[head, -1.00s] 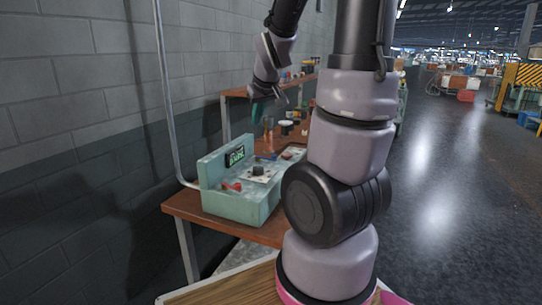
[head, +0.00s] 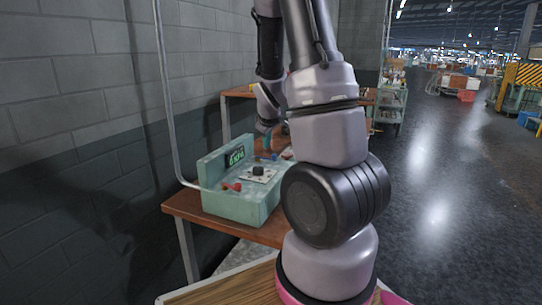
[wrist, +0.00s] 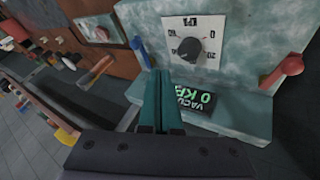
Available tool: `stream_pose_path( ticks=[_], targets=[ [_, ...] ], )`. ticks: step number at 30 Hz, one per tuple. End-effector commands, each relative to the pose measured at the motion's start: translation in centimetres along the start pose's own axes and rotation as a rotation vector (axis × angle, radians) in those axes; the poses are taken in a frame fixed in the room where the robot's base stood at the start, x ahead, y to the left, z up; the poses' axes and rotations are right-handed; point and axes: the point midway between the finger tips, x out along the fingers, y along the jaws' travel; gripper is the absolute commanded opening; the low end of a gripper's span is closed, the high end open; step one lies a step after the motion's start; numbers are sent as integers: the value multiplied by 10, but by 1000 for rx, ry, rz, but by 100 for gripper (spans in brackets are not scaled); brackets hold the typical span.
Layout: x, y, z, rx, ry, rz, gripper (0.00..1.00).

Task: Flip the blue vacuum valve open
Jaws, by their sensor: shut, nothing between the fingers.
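The blue valve handle (wrist: 142,52) is on the green console (wrist: 255,30), at the side of the dial away from the red handle. In the head view the blue handle (head: 267,156) shows small at the console's far end. My gripper (wrist: 157,76) has its teal fingers together with nothing between them. In the wrist view the fingertips are just below and right of the blue handle; I cannot tell whether they touch it. In the head view my gripper (head: 268,138) is low above the console's far end, partly blurred into the background.
A black dial (wrist: 189,50) on a white plate and a red handle (wrist: 283,71) share the console. The lit display (wrist: 193,104) reads a vacuum value of about 0. A wooden bench (head: 186,207) carries the console, and a grey wall stands behind.

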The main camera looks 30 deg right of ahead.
Motion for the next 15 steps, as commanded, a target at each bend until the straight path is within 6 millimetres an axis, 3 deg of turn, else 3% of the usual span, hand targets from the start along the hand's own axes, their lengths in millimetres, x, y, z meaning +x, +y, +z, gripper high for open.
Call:
stream_pose_path(
  ticks=[8, 15],
  targets=[
    [13, 0, 1, 2, -5, -1, 0],
    [58, 0, 2, 1, -5, -2, 0]
  ],
)
